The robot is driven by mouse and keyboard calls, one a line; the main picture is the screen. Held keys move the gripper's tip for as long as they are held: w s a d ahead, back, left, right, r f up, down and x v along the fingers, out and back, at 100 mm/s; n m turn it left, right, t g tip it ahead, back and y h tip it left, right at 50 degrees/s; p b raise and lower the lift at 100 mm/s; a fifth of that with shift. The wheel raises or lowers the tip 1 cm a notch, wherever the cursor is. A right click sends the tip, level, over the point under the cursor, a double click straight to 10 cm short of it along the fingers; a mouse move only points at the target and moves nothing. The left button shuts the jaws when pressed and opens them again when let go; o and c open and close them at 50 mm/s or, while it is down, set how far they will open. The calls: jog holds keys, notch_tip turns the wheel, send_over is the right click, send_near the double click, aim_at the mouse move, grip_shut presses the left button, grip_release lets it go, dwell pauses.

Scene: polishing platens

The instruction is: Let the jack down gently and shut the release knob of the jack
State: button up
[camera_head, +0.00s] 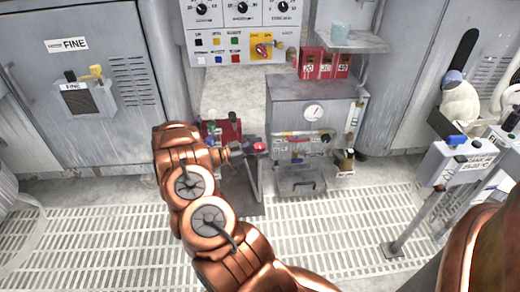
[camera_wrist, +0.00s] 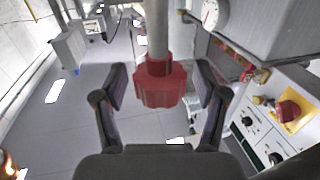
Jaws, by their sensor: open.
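A red fluted knob (camera_wrist: 163,83) on the end of a pale grey rod (camera_wrist: 157,30) is in the middle of the wrist view. My gripper (camera_wrist: 163,88) is open, with one dark finger on each side of the knob and a gap on both sides. In the head view the red knob (camera_head: 259,146) shows at the tip of my gripper (camera_head: 246,150). A red body (camera_head: 222,130), seemingly part of the jack, stands just behind my arm and is partly hidden. How high the jack stands cannot be told.
A control panel (camera_head: 243,30) and red numbered boxes (camera_head: 325,66) are behind. A pedestal panel (camera_head: 460,160) stands at the right. The grated floor (camera_head: 340,225) in front is clear.

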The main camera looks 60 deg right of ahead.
jog(key=c, duration=1.2)
jog(key=shift+o, duration=0.2)
jog(key=shift+s+r+n+t+h+p, duration=0.15)
jog(key=shift+n+t+h+p, duration=0.3)
jog(key=shift+p, duration=0.3)
jog(key=n+t+h+p, duration=0.1)
jog(key=t+p, duration=0.1)
jog(key=p, duration=0.1)
jog(key=shift+r+n, duration=0.15)
jog(key=shift+n, duration=0.2)
jog(key=n+t+h+p, duration=0.1)
jog(key=t+p, duration=0.1)
jog(key=n+t+h+p, duration=0.1)
jog(key=n+t+p, duration=0.1)
jog(key=t+p, duration=0.1)
jog(key=n+t+p, duration=0.3)
jog(key=t+p, duration=0.2)
jog(key=p, duration=0.1)
jog(key=shift+n+t, duration=0.35)
jog(key=shift+n, duration=0.05)
jog(key=shift+n+t+p, duration=0.3)
jog(key=shift+t+p, duration=0.15)
jog(key=shift+t, duration=0.15)
jog(key=shift+w+d+f+t+p, duration=0.1)
jog(key=shift+w+f+t+p, duration=0.15)
jog(key=shift+t+p, duration=0.1)
